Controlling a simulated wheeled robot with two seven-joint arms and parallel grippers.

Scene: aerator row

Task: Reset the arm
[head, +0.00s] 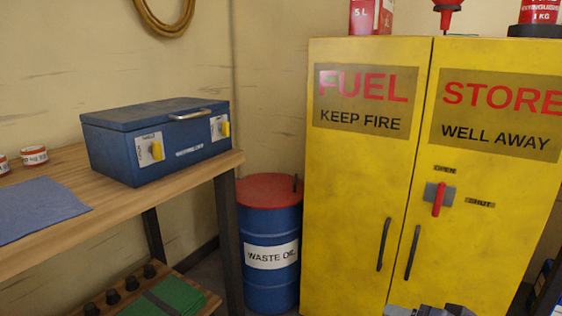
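A grey mechanical part of mine (432,311) shows at the bottom edge in front of the yellow cabinet; it looks like the top of my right gripper. Its fingertips are cut off by the frame, so I cannot tell whether it is open or shut or holds anything. My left arm and gripper are not in view.
A yellow fuel cabinet (350,180) has closed doors and a near-upright red lever (439,199). A blue waste oil drum (270,286) stands left of it. A blue toolbox (110,152) and a blue cloth (38,208) are on the wooden bench (125,203).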

